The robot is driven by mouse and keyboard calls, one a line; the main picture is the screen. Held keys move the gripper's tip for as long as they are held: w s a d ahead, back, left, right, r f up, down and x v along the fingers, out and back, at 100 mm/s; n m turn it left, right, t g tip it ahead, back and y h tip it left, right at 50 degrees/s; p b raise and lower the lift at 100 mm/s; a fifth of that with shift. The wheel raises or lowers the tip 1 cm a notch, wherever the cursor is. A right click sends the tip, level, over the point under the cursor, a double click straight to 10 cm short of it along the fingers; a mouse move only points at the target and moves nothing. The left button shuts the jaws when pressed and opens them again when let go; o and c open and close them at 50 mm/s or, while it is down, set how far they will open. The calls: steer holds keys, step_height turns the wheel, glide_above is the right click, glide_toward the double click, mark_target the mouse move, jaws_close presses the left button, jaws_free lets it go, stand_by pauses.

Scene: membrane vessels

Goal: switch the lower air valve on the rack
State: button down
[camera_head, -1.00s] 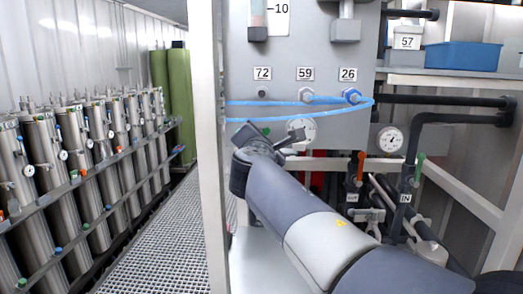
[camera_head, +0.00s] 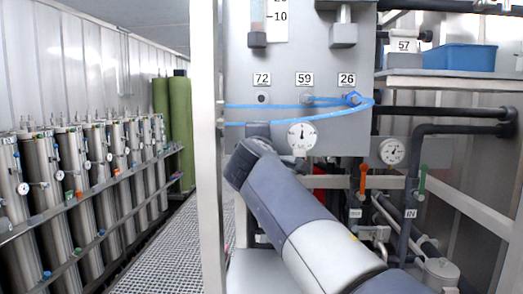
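The rack's grey panel (camera_head: 300,65) has blue air tubing (camera_head: 290,121) looped across its lower part. Tags 72, 59 and 26 sit above a row of ports, and a blue fitting (camera_head: 351,98) is under tag 26. A round gauge (camera_head: 302,136) is at the panel's lower edge. Lower right are a valve with a red-orange handle (camera_head: 363,179) and one with a green handle (camera_head: 422,178), both upright. I cannot tell which part is the lower air valve. My gripper (camera_head: 257,130) is raised in front of the panel, below tag 72, seen nearly edge-on; its fingertips are unclear.
A white post (camera_head: 207,150) stands just left of my arm. Dark pipes (camera_head: 440,112) and a second gauge (camera_head: 391,151) are at the right. A shelf holds a blue bin (camera_head: 460,57). Several steel vessels (camera_head: 70,165) line the left wall beside a clear grating walkway (camera_head: 165,250).

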steer(key=shift+m, duration=0.3)
steer(key=c, duration=1.5)
jaws_free()
steer(key=shift+o, duration=0.2)
steer(key=s+b, duration=0.2)
steer(key=s, duration=0.8)
steer(key=shift+s+a+b, duration=0.2)
steer(key=shift+s+b, duration=0.1)
steer(key=shift+s, duration=0.1)
steer(key=shift+w, duration=0.15)
steer(key=w+p, duration=0.2)
steer(key=w, duration=0.8)
steer(key=shift+w+d+p, duration=0.2)
steer(key=shift+w+p, duration=0.1)
steer(key=shift+p, duration=0.05)
